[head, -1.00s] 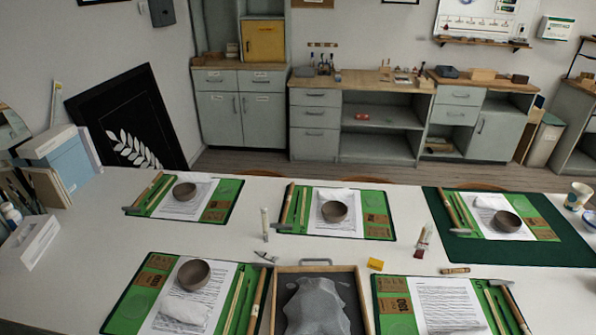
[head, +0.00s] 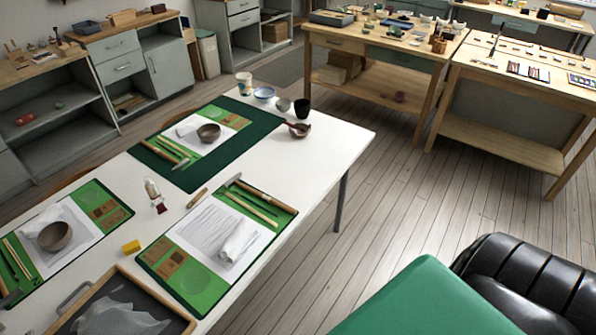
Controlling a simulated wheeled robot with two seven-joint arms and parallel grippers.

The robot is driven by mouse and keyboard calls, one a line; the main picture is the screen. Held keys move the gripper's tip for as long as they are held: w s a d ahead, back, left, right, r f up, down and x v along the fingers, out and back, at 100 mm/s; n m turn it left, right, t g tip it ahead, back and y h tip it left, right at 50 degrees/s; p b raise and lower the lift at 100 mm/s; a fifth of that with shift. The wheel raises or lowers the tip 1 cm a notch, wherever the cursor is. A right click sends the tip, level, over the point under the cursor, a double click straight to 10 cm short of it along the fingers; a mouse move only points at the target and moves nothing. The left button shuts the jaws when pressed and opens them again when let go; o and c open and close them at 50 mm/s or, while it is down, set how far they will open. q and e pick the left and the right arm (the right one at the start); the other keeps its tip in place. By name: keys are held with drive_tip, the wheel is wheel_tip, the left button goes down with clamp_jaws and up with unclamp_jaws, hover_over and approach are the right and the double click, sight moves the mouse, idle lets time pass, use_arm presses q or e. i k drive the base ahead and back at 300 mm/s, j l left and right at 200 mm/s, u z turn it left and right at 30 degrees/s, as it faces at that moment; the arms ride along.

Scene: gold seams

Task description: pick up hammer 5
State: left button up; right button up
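A second hammer (head: 172,151) lies on the mat on the dark green cloth. Part of a third hammer (head: 9,297) shows on the left mat at the picture's edge. I cannot read a number on any hammer. Neither of my grippers is in view.
The near mat also holds a paper sheet, a white cloth (head: 238,240) and a thin stick. A framed tray (head: 185,318) stands to its left. A green flat surface (head: 430,302) and a black padded seat (head: 535,280) lie at lower right. Open floor lies right of the table.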

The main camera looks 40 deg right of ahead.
sight(233, 180)
drive_tip(key=z, duration=0.8)
drive_tip(key=i+l+u, duration=0.15)
drive_tip(key=u, duration=0.2)
drive_tip(key=i+l+u, duration=0.1)
drive_tip(key=l+u, duration=0.15)
drive_tip(key=u, duration=0.15)
drive_tip(key=l+u, duration=0.35)
drive_tip(key=i+j, duration=0.05)
drive_tip(key=i, duration=0.05)
